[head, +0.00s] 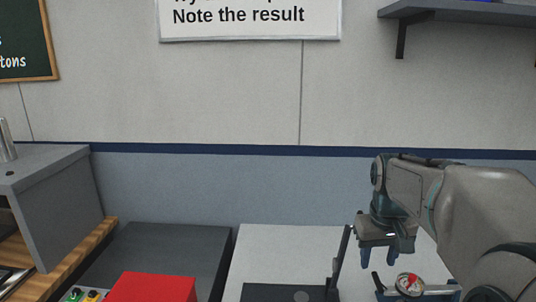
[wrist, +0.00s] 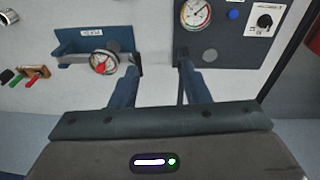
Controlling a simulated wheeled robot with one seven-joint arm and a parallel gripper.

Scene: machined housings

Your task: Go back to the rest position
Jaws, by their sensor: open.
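My gripper (head: 379,262) hangs at the right of the head view, its fingers pointing down above a white work surface (head: 290,238). In the wrist view my gripper (wrist: 160,62) has its two blue fingers apart with nothing between them. A small round gauge with a red mark (head: 410,284) rests in a blue holder, close to the right of my gripper. In the wrist view this gauge (wrist: 103,63) and the blue holder (wrist: 72,43) lie just left of the left finger. The gauge looks apart from the fingers.
A dark panel (wrist: 235,45) with a larger dial and a knob is beyond the right finger. An upright dark plate (head: 341,262) stands left of my gripper. A red box (head: 152,288), a dark block (head: 160,250) and a grey cabinet (head: 62,195) stand left. A shelf (head: 460,14) juts out above.

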